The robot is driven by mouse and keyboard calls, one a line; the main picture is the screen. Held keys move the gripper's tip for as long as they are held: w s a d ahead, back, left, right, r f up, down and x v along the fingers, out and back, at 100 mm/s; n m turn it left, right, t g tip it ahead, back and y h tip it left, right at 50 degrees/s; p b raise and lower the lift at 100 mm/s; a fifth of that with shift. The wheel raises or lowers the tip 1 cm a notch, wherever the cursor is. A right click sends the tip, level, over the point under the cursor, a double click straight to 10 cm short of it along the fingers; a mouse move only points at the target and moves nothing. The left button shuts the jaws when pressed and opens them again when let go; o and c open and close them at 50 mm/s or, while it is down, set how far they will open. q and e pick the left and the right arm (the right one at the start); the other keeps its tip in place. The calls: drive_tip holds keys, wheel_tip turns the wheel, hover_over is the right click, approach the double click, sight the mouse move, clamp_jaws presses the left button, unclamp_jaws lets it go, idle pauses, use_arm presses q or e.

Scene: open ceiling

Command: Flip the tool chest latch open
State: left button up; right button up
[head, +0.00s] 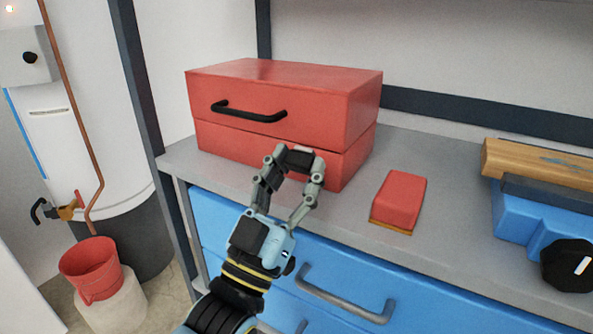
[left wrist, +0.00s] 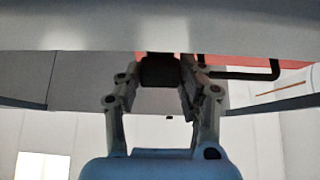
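The red tool chest (head: 270,85) stands on the grey worktop, with a bent black handle (head: 248,112) on its front. A seam divides its upper and lower parts, and the upper part looks closed. My left gripper (head: 297,160) is at the chest's front, to the right of and below the handle. Its fingers are spread around a small light-topped block, seemingly the latch (head: 300,152). In the left wrist view, a dark block (left wrist: 160,70) shows between the fingertips; contact is unclear. The handle shows there too (left wrist: 250,75). My right gripper is not in view.
A red block with a tan base (head: 398,200) lies on the worktop (head: 350,207) right of the chest. Further right are a wooden piece (head: 540,162) and a black knob (head: 568,266). Blue drawers (head: 240,232) with a grey handle lie below. A red bucket (head: 90,268) stands left.

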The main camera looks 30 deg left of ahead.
use_arm(q)
drive_tip(key=o, duration=0.5)
drive_tip(key=shift+c, duration=0.2)
drive_tip(key=v, duration=1.2)
drive_tip(key=shift+c, duration=0.3)
